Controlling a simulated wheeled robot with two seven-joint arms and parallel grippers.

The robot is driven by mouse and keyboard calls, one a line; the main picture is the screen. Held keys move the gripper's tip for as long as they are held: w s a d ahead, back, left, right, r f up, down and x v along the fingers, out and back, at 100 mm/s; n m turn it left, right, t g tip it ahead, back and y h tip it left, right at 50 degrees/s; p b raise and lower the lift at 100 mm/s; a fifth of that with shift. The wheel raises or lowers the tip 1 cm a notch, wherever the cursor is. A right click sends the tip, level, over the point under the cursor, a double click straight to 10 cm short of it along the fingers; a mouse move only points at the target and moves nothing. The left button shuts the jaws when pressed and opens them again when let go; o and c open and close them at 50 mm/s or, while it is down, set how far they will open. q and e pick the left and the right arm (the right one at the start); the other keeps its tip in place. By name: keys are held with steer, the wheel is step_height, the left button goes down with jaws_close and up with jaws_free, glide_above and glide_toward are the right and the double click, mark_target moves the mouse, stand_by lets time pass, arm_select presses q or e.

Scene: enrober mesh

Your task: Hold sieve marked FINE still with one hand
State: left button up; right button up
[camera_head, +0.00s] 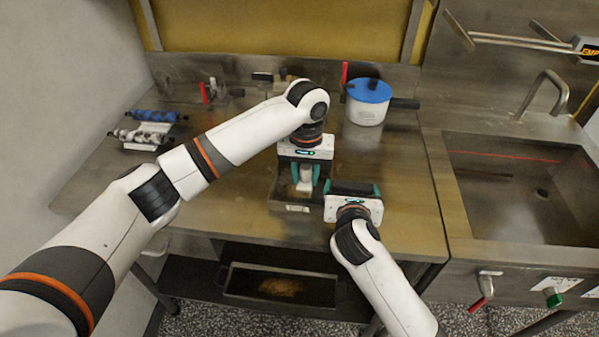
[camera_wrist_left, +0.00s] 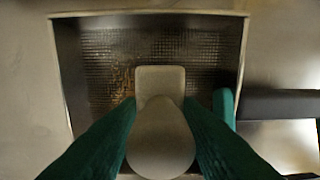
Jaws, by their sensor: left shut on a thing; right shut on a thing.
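A rectangular metal sieve (camera_head: 277,205) with a mesh floor sits on the steel worktop; it also shows in the left wrist view (camera_wrist_left: 67,65). A small pale label is on its front wall, too small to read. My right gripper (camera_head: 353,189) is shut on the sieve's dark handle (camera_wrist_left: 283,104) at its right side. My left gripper (camera_head: 305,181) is above the sieve, fingers pointing down, shut on a pale scraper-like tool (camera_wrist_left: 160,130). The tool's flat end is over the mesh; I cannot tell if it touches. Brownish residue (camera_wrist_left: 122,80) shows on the mesh's left part.
A white pot with a blue lid (camera_head: 369,92) stands behind to the right. Rollers on a rack (camera_head: 147,132) are at the left. A dark tray (camera_head: 245,287) with brown matter is on the shelf below. A sink (camera_head: 520,195) is at the right.

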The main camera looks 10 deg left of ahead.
arm_select(q)
steer(key=shift+d, duration=0.4)
steer(key=shift+a+f, duration=0.1)
steer(key=shift+a, duration=2)
step_height(320, 180, up, 6)
arm_select(e)
steer(key=o, duration=0.8)
steer(key=v, duration=1.2)
arm_select(q)
steer(key=shift+d, duration=0.1)
